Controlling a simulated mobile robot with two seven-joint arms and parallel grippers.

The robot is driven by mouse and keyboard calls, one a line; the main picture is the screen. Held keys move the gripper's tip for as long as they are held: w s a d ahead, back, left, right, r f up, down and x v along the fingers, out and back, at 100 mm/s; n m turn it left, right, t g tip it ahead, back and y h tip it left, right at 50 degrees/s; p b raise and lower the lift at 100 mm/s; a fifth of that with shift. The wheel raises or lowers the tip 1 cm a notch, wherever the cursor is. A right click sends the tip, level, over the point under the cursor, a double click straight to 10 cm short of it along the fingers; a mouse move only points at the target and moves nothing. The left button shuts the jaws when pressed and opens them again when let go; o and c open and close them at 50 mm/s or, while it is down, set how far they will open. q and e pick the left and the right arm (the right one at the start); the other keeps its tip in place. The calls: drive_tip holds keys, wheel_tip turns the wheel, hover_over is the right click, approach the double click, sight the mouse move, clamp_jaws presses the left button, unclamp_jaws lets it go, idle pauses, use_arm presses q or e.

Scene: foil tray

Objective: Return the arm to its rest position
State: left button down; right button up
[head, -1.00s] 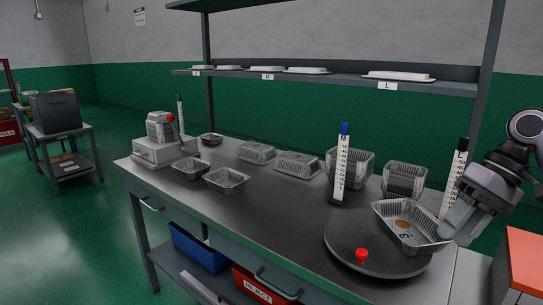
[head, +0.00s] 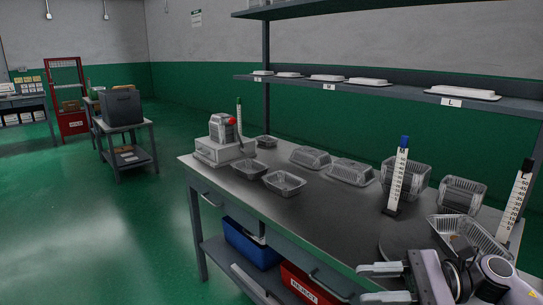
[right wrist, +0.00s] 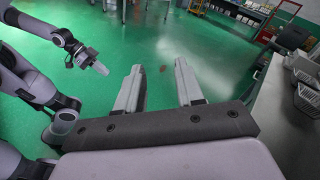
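My right gripper (head: 362,284) is at the lower right of the head view, in front of the workbench edge, its fingers pointing left. The right wrist view shows its two fingers (right wrist: 158,65) apart with only green floor between them, so it is open and empty. My left arm's gripper (right wrist: 99,67) shows small at the left of the right wrist view, away from the bench; whether it is open is too small to tell. A foil tray (head: 472,229) sits on the dark turntable (head: 391,247), partly hidden by my right arm.
A shelf (head: 390,88) with white lids is above. A blue bin (head: 250,245) and red reject bin (head: 305,284) are below. Open floor (head: 130,235) lies left.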

wheel_tip(320, 180, down, 9)
drive_tip(key=m+t+h+p, duration=0.4)
drive_tip(key=m+t+h, duration=0.75)
drive_tip(key=m, duration=2.45)
drive_tip(key=s+d+f+m+g+h+p, duration=0.1)
drive_tip(key=s+f+m+g+h, duration=0.2)
drive_tip(key=s+f+m, duration=1.2)
drive_tip(key=m, duration=0.3)
drive_tip(key=shift+m+p, duration=0.4)
drive_tip(key=shift+s+f+g, duration=0.1)
drive_tip(key=shift+g, duration=0.15)
